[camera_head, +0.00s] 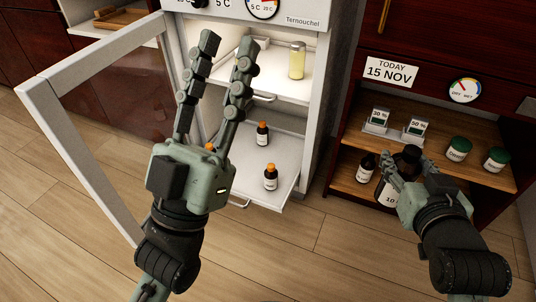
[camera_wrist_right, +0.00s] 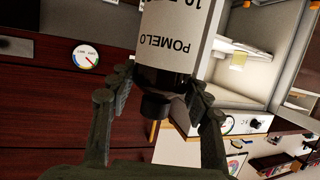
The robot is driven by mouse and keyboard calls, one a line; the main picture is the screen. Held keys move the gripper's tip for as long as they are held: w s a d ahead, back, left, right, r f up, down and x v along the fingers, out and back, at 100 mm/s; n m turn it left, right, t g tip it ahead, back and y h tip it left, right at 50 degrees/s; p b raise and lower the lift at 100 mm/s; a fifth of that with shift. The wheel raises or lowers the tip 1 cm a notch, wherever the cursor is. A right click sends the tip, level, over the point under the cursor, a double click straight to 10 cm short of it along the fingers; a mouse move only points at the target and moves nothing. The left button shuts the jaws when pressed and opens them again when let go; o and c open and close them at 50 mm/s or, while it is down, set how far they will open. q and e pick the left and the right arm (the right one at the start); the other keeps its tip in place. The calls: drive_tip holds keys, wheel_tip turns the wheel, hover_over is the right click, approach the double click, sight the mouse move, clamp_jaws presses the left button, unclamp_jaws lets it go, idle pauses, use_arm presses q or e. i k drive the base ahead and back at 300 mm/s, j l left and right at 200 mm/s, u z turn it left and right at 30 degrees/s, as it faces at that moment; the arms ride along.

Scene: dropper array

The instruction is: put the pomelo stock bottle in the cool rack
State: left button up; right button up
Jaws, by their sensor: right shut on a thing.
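The pomelo stock bottle, dark with a white label (camera_head: 387,194), is in my right gripper (camera_head: 408,168), in front of the right cabinet's lower shelf. In the right wrist view, the bottle's label (camera_wrist_right: 180,40) reads POMELO and the fingers close around its dark neck end. My left gripper (camera_head: 226,52) is open and empty, raised in front of the open cool cabinet (camera_head: 318,95). That cabinet has a lit upper shelf and a pulled-out lower tray (camera_head: 245,180) bearing small orange-capped dark bottles (camera_head: 262,134). Which part is the cool rack I cannot tell.
The cool cabinet's glass door (camera_head: 95,100) stands open at left. A pale yellow jar (camera_head: 297,60) is on its upper shelf. The right cabinet's wooden shelves (camera_head: 445,150) hold green-lidded jars (camera_head: 459,149), small displays (camera_head: 377,119) and another dark bottle (camera_head: 366,167). Open floor lies in front.

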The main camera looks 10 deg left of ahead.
sight(240, 175)
drive_tip(key=i+j+u, duration=0.1)
drive_tip(key=j+u, duration=0.2)
drive_tip(key=i+j+u, duration=0.25)
drive_tip(key=j, duration=0.3)
drive_tip(key=u, duration=0.1)
drive_tip(key=i+l, duration=0.15)
drive_tip(key=i, duration=0.15)
